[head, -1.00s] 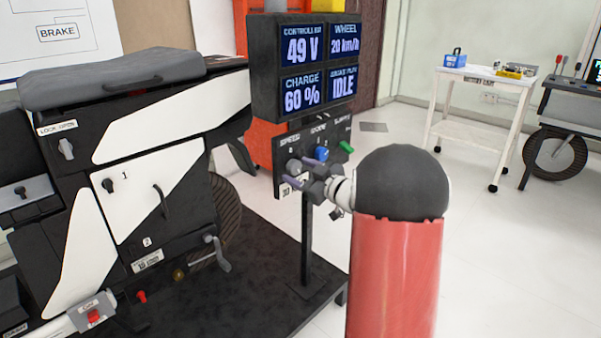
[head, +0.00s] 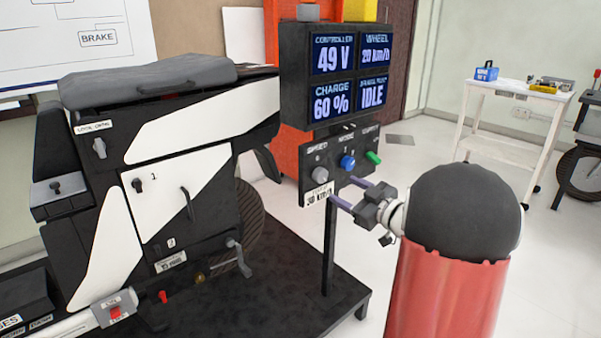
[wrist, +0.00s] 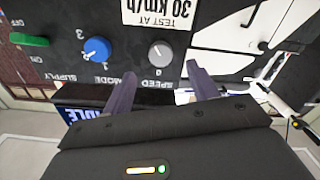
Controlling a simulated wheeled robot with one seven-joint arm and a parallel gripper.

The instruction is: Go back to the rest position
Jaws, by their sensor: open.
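My gripper (head: 357,194) is open and empty in front of the control panel (head: 330,193). The panel carries a grey speed knob (head: 320,174), a blue mode knob (head: 347,162) and a green supply switch (head: 373,157). The wrist view shows the panel upside down, with the speed knob (wrist: 160,52) between and beyond the fingers (wrist: 162,88), apart from them. The mode knob (wrist: 96,50) and the supply switch (wrist: 30,39) lie to the left there.
A display (head: 345,75) above the panel reads 49 V, 20 km/h, 60 % and IDLE. The black and white chassis (head: 150,180) stands left on a dark platform (head: 270,290). A white table (head: 510,95) stands at the back right. The floor between is clear.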

